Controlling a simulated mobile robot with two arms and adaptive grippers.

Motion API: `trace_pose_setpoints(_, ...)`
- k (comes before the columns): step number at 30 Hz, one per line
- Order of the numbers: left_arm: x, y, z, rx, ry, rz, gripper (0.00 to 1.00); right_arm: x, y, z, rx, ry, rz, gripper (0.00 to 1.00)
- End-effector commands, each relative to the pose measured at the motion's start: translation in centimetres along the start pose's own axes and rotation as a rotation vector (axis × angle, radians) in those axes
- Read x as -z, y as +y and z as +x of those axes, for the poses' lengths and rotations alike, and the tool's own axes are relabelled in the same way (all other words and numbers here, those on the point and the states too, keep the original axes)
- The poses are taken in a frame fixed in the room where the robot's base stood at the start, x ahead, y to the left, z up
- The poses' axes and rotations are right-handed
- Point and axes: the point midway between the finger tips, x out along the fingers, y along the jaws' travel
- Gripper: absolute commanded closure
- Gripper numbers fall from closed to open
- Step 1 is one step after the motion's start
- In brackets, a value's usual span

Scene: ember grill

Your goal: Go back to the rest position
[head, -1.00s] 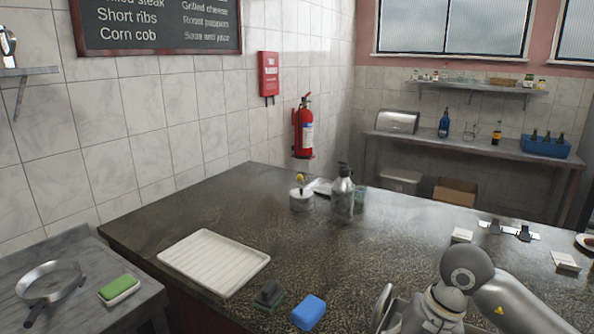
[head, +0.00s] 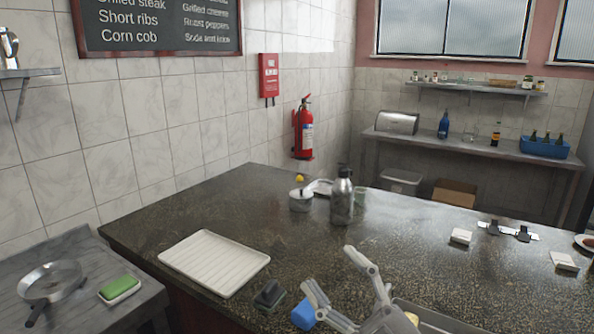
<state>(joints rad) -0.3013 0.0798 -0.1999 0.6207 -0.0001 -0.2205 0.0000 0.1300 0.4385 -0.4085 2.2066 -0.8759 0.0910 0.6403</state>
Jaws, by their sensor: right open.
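My right gripper (head: 328,267) is at the bottom middle of the head view, over the near part of the dark stone counter (head: 200,215). Its two fingers are spread apart with nothing between them. One finger overlaps a blue block (head: 301,315) in the picture and hides part of it; I cannot tell whether they touch. My left gripper is not in view.
A white ribbed tray (head: 214,262) and a dark scrubber (head: 268,294) lie left of the gripper. A metal bottle (head: 342,198) and a small lidded pot (head: 301,200) stand farther back. A pan (head: 50,281) and green sponge (head: 119,288) are on the left side table.

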Motion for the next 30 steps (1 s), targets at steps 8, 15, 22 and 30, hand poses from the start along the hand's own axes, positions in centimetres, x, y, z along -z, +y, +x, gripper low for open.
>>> trace_pose_setpoints(8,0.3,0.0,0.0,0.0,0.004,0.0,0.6,-11.3,1.9,-9.8,-0.313,-0.634,0.24,0.39)
trace_pose_setpoints(15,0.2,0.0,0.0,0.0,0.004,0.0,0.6,-16.6,-4.7,-23.9,-0.304,-1.25,0.457,0.39)
trace_pose_setpoints(22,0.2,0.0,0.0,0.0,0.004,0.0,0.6,-14.4,-12.0,-34.4,-0.132,-1.667,0.632,0.39)
trace_pose_setpoints(30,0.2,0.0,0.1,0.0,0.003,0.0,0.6,-9.8,-17.7,-41.5,0.095,-1.942,0.78,0.39)
